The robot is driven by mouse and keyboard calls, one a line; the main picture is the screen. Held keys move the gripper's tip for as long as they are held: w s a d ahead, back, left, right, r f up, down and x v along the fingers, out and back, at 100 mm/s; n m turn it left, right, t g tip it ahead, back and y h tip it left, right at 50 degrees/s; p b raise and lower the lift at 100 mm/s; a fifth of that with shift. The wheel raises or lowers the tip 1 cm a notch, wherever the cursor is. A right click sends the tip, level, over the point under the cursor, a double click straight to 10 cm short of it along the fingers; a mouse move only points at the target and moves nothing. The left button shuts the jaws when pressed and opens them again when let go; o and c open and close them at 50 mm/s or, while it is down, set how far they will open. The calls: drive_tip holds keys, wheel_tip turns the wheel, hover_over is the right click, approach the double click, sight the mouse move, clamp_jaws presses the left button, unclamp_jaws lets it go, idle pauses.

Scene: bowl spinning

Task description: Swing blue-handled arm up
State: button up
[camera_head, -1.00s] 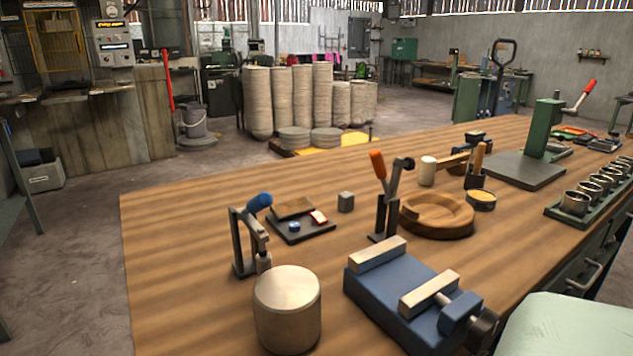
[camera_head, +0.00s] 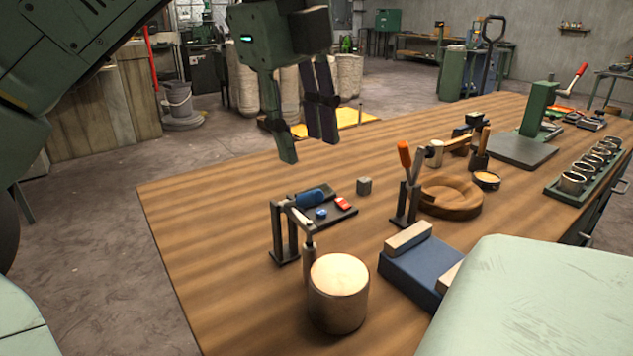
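The blue-handled arm (camera_head: 312,195) belongs to a dark metal toggle clamp (camera_head: 286,240) on the wooden bench. Its blue handle lies low, over the black tray behind the clamp. The clamp's grey spindle (camera_head: 309,260) points down beside the back left rim of a pale-topped metal cylinder (camera_head: 338,290); whether it touches the cylinder I cannot tell. My gripper (camera_head: 308,148) hangs from the top of the view, above and behind the blue handle. Its dark fingers point down and stand apart, with nothing between them.
An orange-handled clamp (camera_head: 405,175) stands to the right, before a round wooden block (camera_head: 450,195). A blue vise (camera_head: 415,270) sits right of the cylinder. A small grey cube (camera_head: 364,186) is near the tray (camera_head: 345,213). The bench's left side is clear.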

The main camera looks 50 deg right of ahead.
sight(316, 197)
drive_tip(key=b+x, duration=0.1)
drive_tip(key=x, duration=0.9)
drive_tip(key=shift+f, duration=0.1)
drive_tip(key=shift+c, duration=0.2)
clamp_jaws()
idle(0.4)
